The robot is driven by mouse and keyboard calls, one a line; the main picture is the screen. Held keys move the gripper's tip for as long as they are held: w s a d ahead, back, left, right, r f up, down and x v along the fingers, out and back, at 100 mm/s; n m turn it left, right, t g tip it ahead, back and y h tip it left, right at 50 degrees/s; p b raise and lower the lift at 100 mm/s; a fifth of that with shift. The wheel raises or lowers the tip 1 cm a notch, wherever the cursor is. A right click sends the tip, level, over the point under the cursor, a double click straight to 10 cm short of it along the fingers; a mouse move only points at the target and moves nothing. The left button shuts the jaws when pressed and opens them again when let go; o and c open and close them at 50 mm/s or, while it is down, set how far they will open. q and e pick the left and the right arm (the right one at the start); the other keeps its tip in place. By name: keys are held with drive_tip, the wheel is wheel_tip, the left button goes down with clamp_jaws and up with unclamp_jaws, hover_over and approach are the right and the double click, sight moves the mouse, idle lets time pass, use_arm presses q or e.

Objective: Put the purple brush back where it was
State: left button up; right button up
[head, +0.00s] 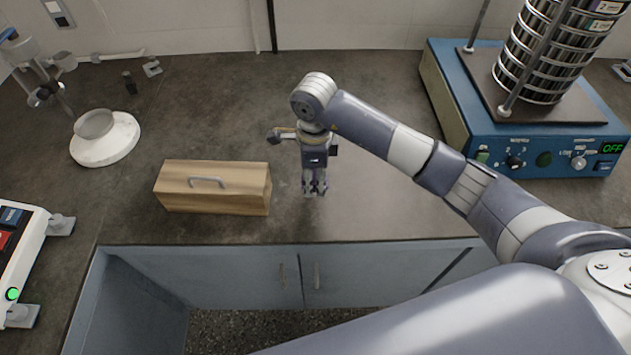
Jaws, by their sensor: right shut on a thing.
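My right gripper (314,190) points down over the counter, to the right of a wooden box and apart from it. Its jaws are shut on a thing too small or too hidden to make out. I see no purple brush anywhere in the head view. The wooden box (212,200) has a closed top with a grey handle (207,182). What is inside it is hidden. My left gripper is not in view.
A blue sieve shaker (545,160) with a metal sieve stack (550,55) stands at the right. A white round-based vessel (105,140) and a white device (20,260) stand at the left. The dark counter (215,95) is clear behind the box.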

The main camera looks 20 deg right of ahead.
sight(315, 185)
drive_tip(key=shift+w+d+f, duration=0.25)
wheel_tip(315, 185, down, 2)
drive_tip(key=shift+f+p, duration=0.2)
drive_tip(key=shift+p, duration=0.45)
drive_tip(key=shift+f, duration=0.25)
drive_tip(key=shift+f, duration=0.1)
drive_tip(key=shift+f, duration=0.15)
drive_tip(key=o, duration=0.9)
drive_tip(key=shift+o, duration=0.2)
